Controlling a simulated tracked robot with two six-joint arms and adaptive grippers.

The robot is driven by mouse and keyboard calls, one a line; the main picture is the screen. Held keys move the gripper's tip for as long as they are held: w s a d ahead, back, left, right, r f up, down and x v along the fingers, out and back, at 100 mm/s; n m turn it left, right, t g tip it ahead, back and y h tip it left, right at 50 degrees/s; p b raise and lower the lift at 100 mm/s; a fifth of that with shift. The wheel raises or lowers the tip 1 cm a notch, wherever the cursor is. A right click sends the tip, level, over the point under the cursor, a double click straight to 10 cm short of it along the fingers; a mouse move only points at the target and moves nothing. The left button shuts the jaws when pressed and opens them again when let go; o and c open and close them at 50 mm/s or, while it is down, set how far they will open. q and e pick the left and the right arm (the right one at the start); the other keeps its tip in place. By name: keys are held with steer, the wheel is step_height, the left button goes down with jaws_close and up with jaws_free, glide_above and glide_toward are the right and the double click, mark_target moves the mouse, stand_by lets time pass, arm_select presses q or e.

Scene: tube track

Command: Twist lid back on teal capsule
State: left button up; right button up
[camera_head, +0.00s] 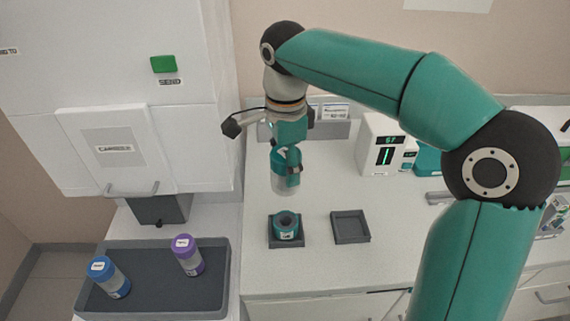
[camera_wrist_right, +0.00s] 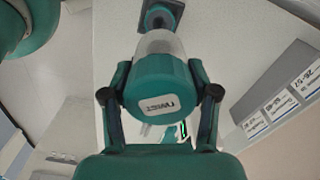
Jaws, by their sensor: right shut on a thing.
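The teal lid (camera_wrist_right: 152,82) has a white label reading TWIST and a pale translucent lower part, which also shows in the head view (camera_head: 286,187). My right gripper (camera_head: 286,170) is shut on the lid and holds it upright, above the teal capsule base and apart from it. In the right wrist view the fingers (camera_wrist_right: 161,97) grip it from both sides. The teal capsule base (camera_head: 286,226) stands upright in a dark square holder (camera_head: 286,243) on the white counter. Its open top faces up. My left gripper is not in view.
An empty dark square holder (camera_head: 350,227) sits right of the base. A grey tray (camera_head: 150,303) at lower left holds a blue-capped capsule (camera_head: 108,276) and a purple-capped capsule (camera_head: 187,254). A white device (camera_head: 379,146) stands behind.

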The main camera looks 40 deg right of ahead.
step_height(320, 180, down, 3)
steer(key=n+b, duration=0.5)
steer(key=n, duration=1.5)
steer(key=shift+s+f, duration=0.1)
steer(key=shift+f, duration=0.1)
stand_by(0.4)
steer(key=shift+f+b, duration=0.55)
steer(key=shift+f, duration=0.05)
steer(key=shift+f, duration=0.1)
steer(key=shift+f, duration=0.2)
